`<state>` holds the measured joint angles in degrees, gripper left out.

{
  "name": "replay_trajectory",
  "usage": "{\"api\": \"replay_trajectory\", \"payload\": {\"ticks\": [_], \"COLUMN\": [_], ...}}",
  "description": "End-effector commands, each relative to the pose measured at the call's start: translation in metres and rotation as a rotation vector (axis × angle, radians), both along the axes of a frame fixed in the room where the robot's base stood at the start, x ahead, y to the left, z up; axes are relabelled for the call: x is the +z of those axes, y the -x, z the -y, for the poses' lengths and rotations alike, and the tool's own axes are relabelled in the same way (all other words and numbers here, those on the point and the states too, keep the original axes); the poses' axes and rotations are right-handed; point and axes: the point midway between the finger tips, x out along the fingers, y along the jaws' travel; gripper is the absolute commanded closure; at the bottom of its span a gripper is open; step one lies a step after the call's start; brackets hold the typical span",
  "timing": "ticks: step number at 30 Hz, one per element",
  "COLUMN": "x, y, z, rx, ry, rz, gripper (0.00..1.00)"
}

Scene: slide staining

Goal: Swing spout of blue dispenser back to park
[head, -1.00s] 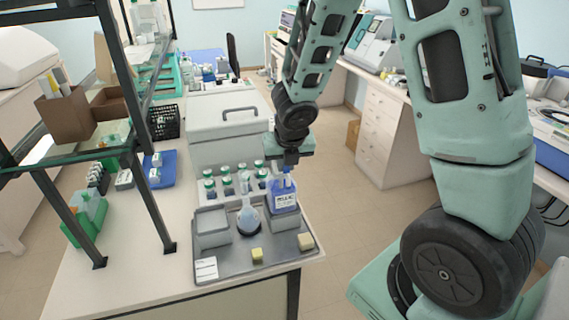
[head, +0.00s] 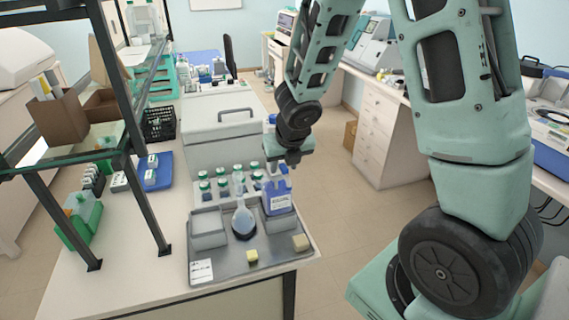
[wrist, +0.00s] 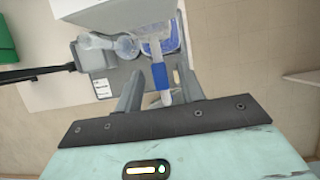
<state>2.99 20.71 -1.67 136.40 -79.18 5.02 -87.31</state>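The blue dispenser (head: 279,202), a squat bottle of blue liquid with a white label, stands upright at the back right of the grey tray (head: 225,266). My gripper (head: 287,168) points down just above its top in the head view. In the wrist view, the dispenser (wrist: 172,40) lies beyond my fingers. A pale spout with a blue band (wrist: 160,76) shows between my two grey fingers (wrist: 159,90), which are apart with gaps on both sides. Whether either finger touches the spout cannot be told. The spout's direction is unclear in the head view.
Several green-capped bottles (head: 223,184) stand behind, before a white lidded box (head: 220,130). A shelf frame (head: 143,190) stands to the left.

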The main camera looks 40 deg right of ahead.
Motion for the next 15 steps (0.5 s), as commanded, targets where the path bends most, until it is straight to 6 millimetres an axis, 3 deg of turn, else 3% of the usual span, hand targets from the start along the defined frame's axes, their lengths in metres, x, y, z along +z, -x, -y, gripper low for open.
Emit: {"api": "replay_trajectory", "payload": {"ticks": [8,15], "x": [0.002,0.035], "y": [0.001,0.012], "z": [0.000,-0.004], "rx": [0.000,-0.001], "ry": [0.000,0.000], "rz": [-0.001,0.000], "gripper": [0.62,0.62]}}
